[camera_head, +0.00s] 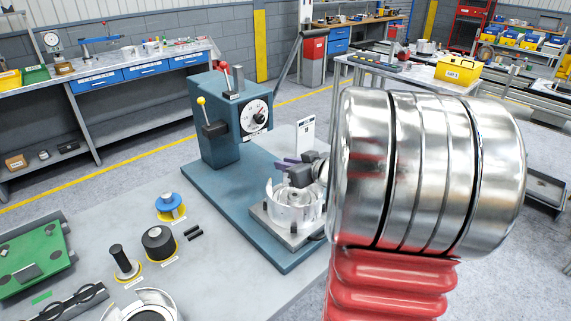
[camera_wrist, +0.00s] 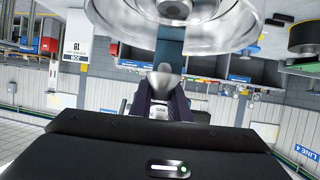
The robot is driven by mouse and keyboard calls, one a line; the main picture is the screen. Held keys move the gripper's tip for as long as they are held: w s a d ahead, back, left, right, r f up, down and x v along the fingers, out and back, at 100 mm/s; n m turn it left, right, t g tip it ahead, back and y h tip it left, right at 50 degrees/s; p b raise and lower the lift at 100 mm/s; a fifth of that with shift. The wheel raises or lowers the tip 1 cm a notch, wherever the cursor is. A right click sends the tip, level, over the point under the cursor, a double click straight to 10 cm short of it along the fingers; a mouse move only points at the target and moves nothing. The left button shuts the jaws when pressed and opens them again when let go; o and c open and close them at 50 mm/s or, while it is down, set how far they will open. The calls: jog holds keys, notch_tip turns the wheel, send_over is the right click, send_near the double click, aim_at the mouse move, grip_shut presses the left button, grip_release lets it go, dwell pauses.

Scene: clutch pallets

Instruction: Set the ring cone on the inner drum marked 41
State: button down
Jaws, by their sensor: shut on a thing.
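A shiny metal ring-shaped part (camera_head: 293,212) with upright segments sits over the square plate of the blue press. I take its ring to be the ring cone, but cannot separate it clearly from the drum below. My gripper (camera_head: 290,166), with purple fingers, is at its upper rim. In the wrist view, which is upside down, my gripper (camera_wrist: 162,92) is shut on a small grey section that seems to join the large bright ring (camera_wrist: 190,28) at the picture's top. The number 41 is not legible, and the contact between ring and drum is hidden.
The blue press (camera_head: 216,142) with its dial stands behind the plate. A blue-topped spool (camera_head: 170,204), a black cylinder (camera_head: 158,241) and a black-handled tool (camera_head: 122,260) stand left on the bench. A green tray (camera_head: 32,254) lies at far left. My arm blocks the right side.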

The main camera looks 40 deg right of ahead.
aim_at(287, 189)
jog(key=shift+f, duration=3.25)
jog(key=shift+f, duration=0.25)
jog(key=c, duration=1.6)
grip_release()
jog(key=shift+d, duration=0.1)
jog(key=shift+r, duration=4.5)
jog(key=shift+r, duration=0.1)
